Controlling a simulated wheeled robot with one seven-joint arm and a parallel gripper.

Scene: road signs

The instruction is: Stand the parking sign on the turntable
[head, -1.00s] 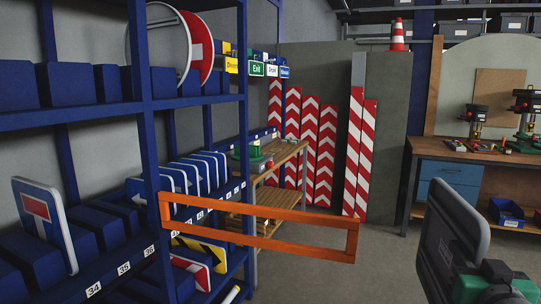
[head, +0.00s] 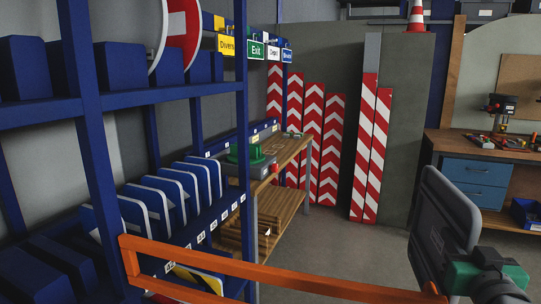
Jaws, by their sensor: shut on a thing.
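A dark grey sign panel (head: 440,228) with rounded corners is at the lower right, upright and slightly tilted. I see its back, so I cannot tell from its face that it is the parking sign. My gripper (head: 462,274), with green parts, is shut on its lower part; the fingertips are mostly hidden. A green round-topped device on a grey base, seemingly the turntable (head: 246,153), sits on the wooden workbench (head: 285,154) beyond the shelf. The sign is well apart from it, to the right and nearer me.
An orange barrier (head: 250,265) crosses the foreground from the blue shelf (head: 90,150), which holds several signs. Red-and-white striped boards (head: 365,150) lean at the back. A drill bench (head: 480,180) stands right. Grey floor (head: 335,235) is open between.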

